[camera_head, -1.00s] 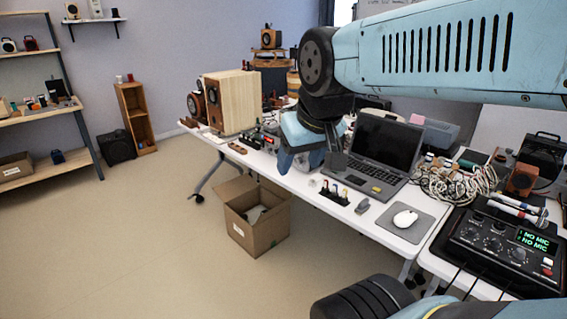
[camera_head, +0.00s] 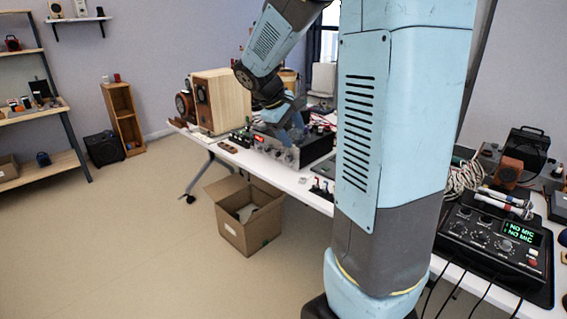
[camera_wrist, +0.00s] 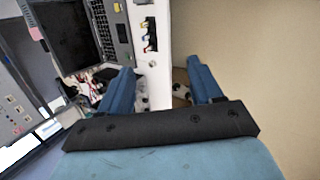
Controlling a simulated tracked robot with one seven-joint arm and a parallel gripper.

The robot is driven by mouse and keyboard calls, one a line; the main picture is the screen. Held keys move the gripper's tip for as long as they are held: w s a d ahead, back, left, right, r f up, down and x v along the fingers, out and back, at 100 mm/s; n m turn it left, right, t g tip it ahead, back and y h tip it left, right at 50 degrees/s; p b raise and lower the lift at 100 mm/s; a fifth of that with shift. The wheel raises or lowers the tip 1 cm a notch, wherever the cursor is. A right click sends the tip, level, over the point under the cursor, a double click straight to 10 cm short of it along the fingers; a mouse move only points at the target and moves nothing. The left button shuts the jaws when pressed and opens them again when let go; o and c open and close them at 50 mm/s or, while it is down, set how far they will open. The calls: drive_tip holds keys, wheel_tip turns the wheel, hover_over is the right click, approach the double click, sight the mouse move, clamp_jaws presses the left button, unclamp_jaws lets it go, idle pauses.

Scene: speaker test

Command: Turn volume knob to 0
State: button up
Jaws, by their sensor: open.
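A silver-fronted amplifier (camera_head: 318,150) with a red display and several knobs (camera_head: 288,157) stands on the white table in the head view. No label shows which knob is the volume knob. My gripper (camera_head: 292,137) is above the amplifier's front, pointing down; whether it touches is unclear. In the wrist view my gripper (camera_wrist: 160,76) has its two blue fingers spread apart, with nothing held. A black mixer (camera_head: 470,232) with knobs and a green "NO MIC" display is at the right.
A laptop (camera_wrist: 68,35) and a small stand with coloured plugs (camera_wrist: 150,34) lie on the white table (camera_wrist: 152,75). A wooden speaker (camera_head: 224,100) stands left of the amplifier. An open cardboard box (camera_head: 250,235) is on the floor. My arm hides the table's middle.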

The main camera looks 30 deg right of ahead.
drive_tip(key=w+d+f+n+g+h, duration=0.1)
drive_tip(key=w+d+f+n+h, duration=0.15)
drive_tip(key=w+f, duration=0.45)
drive_tip(key=n+t+h, duration=0.6)
drive_tip(key=n+h, duration=0.3)
drive_tip(key=n, duration=0.4)
approach(287, 160)
drive_tip(key=shift+y, duration=0.25)
drive_tip(key=x, duration=0.9)
drive_tip(key=shift+s+d+r, duration=0.1)
drive_tip(key=shift+s+r, duration=0.05)
drive_tip(key=shift+r, duration=0.15)
drive_tip(key=shift+c, duration=0.3)
